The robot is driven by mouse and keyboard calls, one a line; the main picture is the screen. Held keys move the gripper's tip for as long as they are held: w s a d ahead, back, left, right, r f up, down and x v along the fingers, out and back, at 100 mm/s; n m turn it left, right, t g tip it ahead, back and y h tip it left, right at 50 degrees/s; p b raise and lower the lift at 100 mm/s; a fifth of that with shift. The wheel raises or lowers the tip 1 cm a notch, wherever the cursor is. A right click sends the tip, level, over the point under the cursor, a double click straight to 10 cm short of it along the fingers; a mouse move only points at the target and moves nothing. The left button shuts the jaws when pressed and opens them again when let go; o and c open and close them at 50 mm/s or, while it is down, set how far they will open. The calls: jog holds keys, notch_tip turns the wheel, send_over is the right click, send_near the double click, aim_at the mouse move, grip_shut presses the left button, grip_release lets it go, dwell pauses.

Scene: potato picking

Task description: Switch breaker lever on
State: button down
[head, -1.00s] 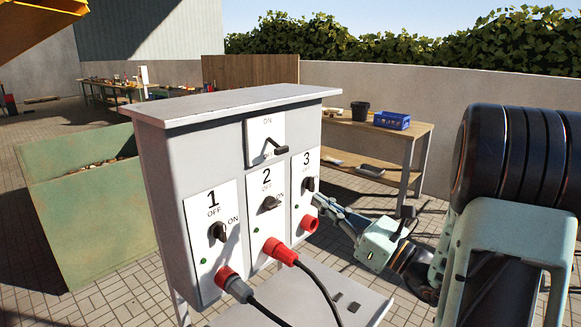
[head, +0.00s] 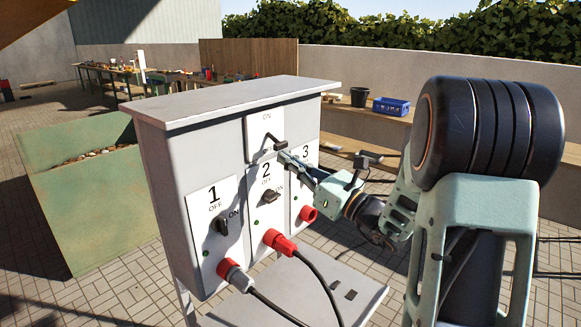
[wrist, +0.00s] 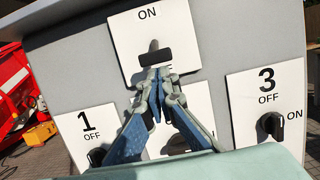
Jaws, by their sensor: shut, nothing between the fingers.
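The breaker lever (wrist: 154,57) is a black handle on the white plate marked ON at the top of the grey cabinet (head: 160,190). In the head view the lever (head: 266,140) is partly covered by my gripper (head: 284,154). In the wrist view my gripper (wrist: 155,85) is shut and empty, with its fingertips just below the lever's black bar. They look very close to it; I cannot tell whether they touch. The lower label on the lever's plate is mostly hidden.
Below the lever are rotary switches 1 (head: 222,222), 2 (head: 268,197) and 3 (wrist: 270,125). A green bin (head: 95,215) stands left; a workbench with a blue crate (head: 391,106) stands behind.

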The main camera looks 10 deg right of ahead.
jog(key=shift+r, duration=0.1)
dwell(0.3)
jog(key=shift+s+d+r+g+p, duration=0.15)
jog(key=shift+r+g+p, duration=0.15)
jog(key=shift+p, duration=0.25)
jog(key=shift+s+r+g+h+p, duration=0.1)
jog(key=shift+r+g+h+p, duration=0.2)
jog(key=shift+h+p, duration=0.25)
jog(key=r, duration=0.1)
jog(key=r+p, duration=0.1)
jog(key=r, duration=0.2)
jog(key=shift+s+d+r, duration=0.25)
jog(key=shift+s+d, duration=0.05)
jog(key=shift+s, duration=0.1)
